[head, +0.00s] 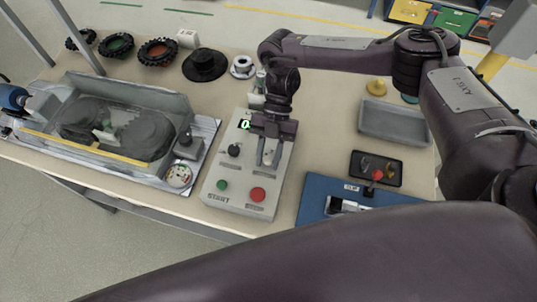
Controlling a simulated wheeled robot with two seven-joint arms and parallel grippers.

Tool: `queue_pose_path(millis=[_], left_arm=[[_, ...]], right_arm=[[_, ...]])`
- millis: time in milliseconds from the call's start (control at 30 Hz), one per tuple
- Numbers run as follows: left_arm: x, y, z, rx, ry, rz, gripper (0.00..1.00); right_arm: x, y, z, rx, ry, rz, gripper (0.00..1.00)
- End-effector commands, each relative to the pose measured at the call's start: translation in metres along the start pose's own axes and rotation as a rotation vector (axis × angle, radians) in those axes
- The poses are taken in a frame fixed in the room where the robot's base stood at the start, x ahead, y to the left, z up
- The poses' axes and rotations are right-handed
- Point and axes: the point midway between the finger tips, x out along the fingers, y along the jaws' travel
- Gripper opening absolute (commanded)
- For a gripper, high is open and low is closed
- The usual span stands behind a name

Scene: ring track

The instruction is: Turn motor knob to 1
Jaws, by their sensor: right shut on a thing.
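A pale grey control box (241,196) stands on the table in the middle of the head view. It has a green-lit display (245,125) that appears to read 0, a black knob (235,150) on its left side, a green button (222,185) by the START label and a red button (257,195). My right gripper (267,159) points down onto the right part of the box, beside the black knob. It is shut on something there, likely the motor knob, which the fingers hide. My left gripper is out of view.
A grey-walled track unit (163,86) stands left of the box, with a round gauge (179,175) at its corner. A blue panel (313,204), a black tray (390,181) and an empty grey bin (395,124) are on the right. Black wheels (157,51) and a black hat-shaped part (205,65) lie behind.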

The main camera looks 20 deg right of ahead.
Motion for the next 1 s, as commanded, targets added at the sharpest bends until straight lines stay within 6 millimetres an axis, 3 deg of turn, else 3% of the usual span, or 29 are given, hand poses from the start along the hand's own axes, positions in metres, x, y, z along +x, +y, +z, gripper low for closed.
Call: queue_pose_path(millis=[267, 300, 433, 767, 1000], left_arm=[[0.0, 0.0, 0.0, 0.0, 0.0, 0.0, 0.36], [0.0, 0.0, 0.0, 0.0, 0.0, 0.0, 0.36], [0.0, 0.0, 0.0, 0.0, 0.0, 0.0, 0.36], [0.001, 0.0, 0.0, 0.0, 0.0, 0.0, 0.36], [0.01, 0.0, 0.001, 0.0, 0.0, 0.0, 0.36]], right_arm=[[0.001, 0.0, -0.001, -0.003, 0.002, -0.001, 0.06], [0.001, 0.0, -0.001, -0.003, 0.002, -0.001, 0.34], [0.001, 0.0, -0.001, -0.002, 0.002, -0.001, 0.51], [-0.002, 0.0, 0.0, -0.001, 0.0, -0.001, 0.51], [-0.03, 0.001, 0.001, -0.003, -0.005, -0.001, 0.51]])
